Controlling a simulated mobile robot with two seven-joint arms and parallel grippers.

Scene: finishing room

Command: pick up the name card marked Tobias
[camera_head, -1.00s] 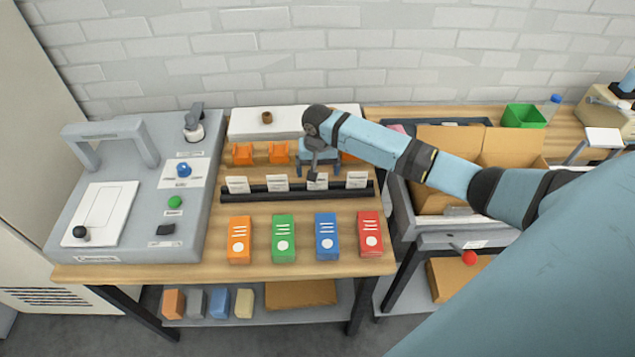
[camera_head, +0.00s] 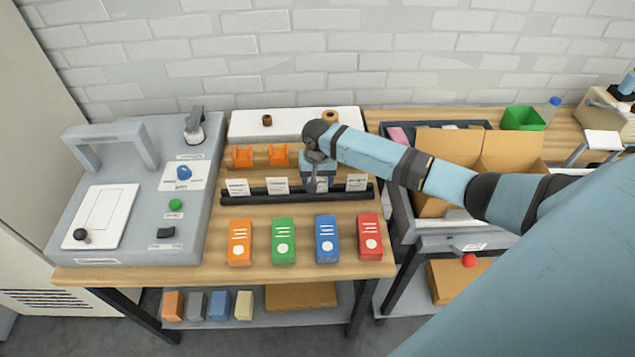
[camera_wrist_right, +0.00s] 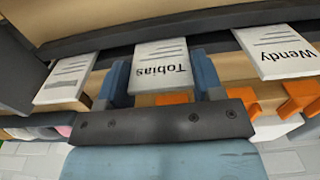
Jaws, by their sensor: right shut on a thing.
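The white name card marked Tobias (camera_wrist_right: 162,68) shows between the two blue fingers of my right gripper (camera_wrist_right: 163,80) in the right wrist view, its name upside down there. In the head view this card (camera_head: 318,185) is third from the left in the black rack (camera_head: 297,195), partly hidden by my right gripper (camera_head: 318,172). My right gripper is shut on it. The card's lower edge still appears to be at the rack. My left gripper is not in view.
The Wendy card (camera_wrist_right: 280,52) stands on one side of the held card and another card (camera_wrist_right: 68,78) on the other. Orange holders (camera_head: 260,156) are behind the rack. Orange, green, blue and red (camera_head: 369,238) boxes lie in front. A cardboard box (camera_head: 445,160) is at the right.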

